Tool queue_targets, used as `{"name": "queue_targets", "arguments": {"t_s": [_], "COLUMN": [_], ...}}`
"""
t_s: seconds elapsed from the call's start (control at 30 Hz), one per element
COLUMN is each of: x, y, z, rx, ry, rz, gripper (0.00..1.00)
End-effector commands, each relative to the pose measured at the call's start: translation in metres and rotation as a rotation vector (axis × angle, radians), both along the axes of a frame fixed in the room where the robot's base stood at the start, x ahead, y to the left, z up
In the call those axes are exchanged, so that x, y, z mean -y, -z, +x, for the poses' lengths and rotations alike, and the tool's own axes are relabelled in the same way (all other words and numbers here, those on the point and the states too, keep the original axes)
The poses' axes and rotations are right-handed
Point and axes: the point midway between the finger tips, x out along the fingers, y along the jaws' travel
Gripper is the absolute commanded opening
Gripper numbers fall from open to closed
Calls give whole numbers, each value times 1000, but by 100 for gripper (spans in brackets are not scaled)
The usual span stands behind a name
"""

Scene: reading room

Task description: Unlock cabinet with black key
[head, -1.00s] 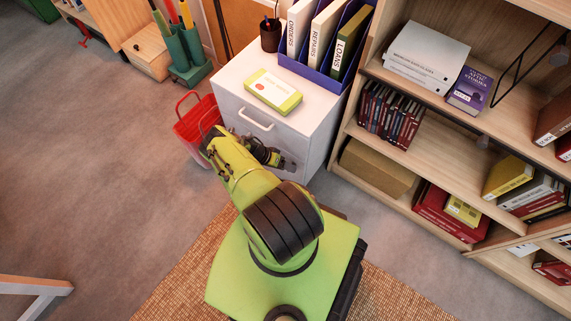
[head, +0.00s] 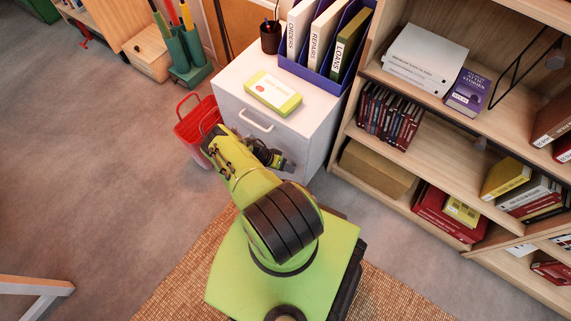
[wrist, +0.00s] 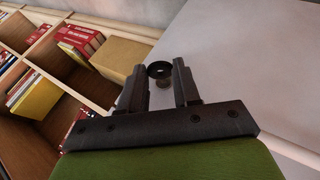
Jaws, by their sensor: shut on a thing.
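The white cabinet (head: 300,130) stands ahead of my base, with a pale handle on its upper front. Its pale front also fills the right of the wrist view (wrist: 250,70). My gripper (head: 283,163) is low at the right part of this front, partly hidden by my arm. In the wrist view my gripper (wrist: 159,84) is shut on the black key (wrist: 158,69), whose round dark head shows between the fingertips. A small brass-coloured bit shows just below the head. The lock cannot be made out, nor whether the key is in it.
A yellow-green box (head: 272,93) and a blue file holder (head: 318,69) stand on the cabinet top. A red basket (head: 195,125) is at its left. A wooden bookshelf (head: 424,160) stands close on the right. Open floor lies to the left.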

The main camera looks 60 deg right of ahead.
Motion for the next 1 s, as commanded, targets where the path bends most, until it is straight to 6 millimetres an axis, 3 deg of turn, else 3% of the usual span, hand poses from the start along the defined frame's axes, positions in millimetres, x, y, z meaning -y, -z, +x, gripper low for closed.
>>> {"name": "queue_targets", "arguments": {"t_s": [0.6,1.0], "x": [-2,-2], "y": [-7,-5], "z": [-12,-14], "rx": [432,577], "ry": [6,2], "rz": [-68,-93], "gripper": [1,1]}}
